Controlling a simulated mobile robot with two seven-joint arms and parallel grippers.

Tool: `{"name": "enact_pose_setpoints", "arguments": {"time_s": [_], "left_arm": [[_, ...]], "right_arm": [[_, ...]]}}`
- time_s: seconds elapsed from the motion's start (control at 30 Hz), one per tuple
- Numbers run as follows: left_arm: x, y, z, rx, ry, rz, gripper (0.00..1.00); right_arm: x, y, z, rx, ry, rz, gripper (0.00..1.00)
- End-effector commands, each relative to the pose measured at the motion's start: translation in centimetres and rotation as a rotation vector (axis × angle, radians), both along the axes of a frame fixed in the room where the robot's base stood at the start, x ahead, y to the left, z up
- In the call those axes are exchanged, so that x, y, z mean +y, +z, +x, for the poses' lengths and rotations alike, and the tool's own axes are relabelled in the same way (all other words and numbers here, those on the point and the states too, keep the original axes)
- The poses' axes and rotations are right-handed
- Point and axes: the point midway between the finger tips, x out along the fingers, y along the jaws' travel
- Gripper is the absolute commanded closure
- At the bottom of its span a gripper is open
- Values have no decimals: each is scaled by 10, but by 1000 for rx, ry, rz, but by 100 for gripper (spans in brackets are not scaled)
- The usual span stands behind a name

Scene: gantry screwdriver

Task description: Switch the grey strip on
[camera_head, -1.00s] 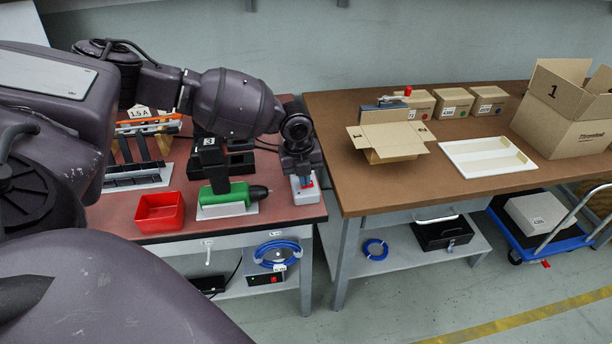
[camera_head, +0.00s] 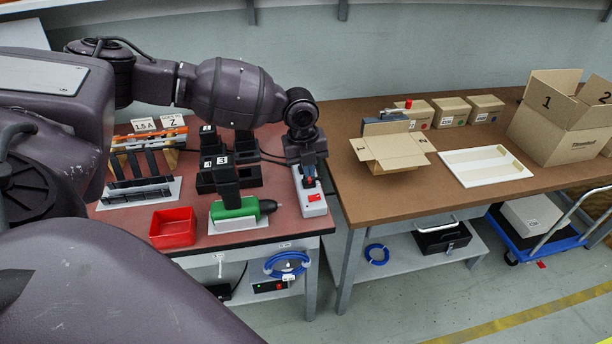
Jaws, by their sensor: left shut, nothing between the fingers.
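The grey strip (camera_head: 314,209) lies at the right end of the red-topped bench. A red rocker switch (camera_head: 315,197) shows on its near half; I cannot tell whether it is lit or which way it is tipped. My left gripper (camera_head: 309,181) points down over the strip, just behind the red switch. It is shut with nothing in it. Its tips hide part of the strip's top, and I cannot tell whether they touch it. My right gripper is not in view.
A green screwdriver (camera_head: 235,208) in a holder and a red bin (camera_head: 172,228) stand left of the strip. Black chargers (camera_head: 230,172) stand behind. A brown table (camera_head: 400,200) with boxes and a white tray (camera_head: 486,165) stands to the right.

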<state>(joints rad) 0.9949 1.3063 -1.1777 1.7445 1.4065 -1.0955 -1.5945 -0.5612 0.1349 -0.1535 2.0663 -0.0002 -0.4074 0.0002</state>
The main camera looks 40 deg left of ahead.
Motion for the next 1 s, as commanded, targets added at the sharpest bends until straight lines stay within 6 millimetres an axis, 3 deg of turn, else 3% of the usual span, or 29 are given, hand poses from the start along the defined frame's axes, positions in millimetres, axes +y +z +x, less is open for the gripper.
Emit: {"name": "enact_pose_setpoints", "arguments": {"time_s": [0.03, 0.2, 0.4, 0.83, 1.0], "left_arm": [[1, 14, -1, -6, -1, 1, 100], [3, 40, -3, -5, -1, 0, 100], [5, 57, -5, -3, -2, 0, 100], [5, 58, -5, 0, -1, 0, 100], [-1, 48, -11, 18, -1, -16, 100]], "right_arm": [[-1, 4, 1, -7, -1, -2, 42], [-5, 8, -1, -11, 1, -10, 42], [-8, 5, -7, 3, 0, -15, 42], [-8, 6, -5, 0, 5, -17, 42], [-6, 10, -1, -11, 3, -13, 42]]}}
